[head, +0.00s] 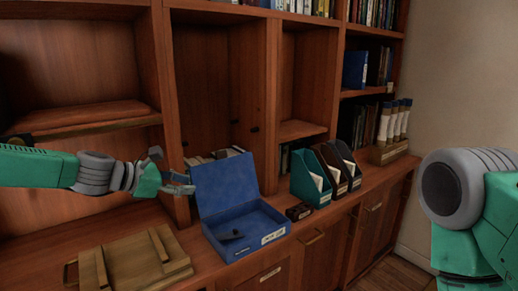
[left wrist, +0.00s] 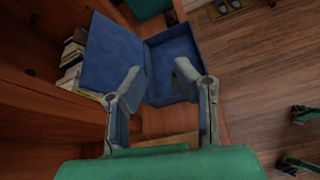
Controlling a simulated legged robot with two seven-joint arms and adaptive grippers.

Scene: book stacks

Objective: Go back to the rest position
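My left arm reaches in from the left in the head view, and its gripper (head: 172,171) is in the air just left of the raised lid of a blue box. The left wrist view shows the same gripper (left wrist: 170,82) with its two fingers apart and nothing between them. The blue box (head: 247,235) stands open on the counter, with a small dark item (head: 231,236) inside. It also shows beyond the fingers in the left wrist view (left wrist: 173,52). My right arm shows at the right edge of the head view, but its gripper is out of frame.
A wooden board with crossbars (head: 130,262) lies on the counter (head: 205,262) at front left. Teal and dark magazine files (head: 311,178) stand right of the blue box. A rack of white rolls (head: 388,125) is farther right. Shelf uprights and a low shelf (head: 75,117) are close to my left arm.

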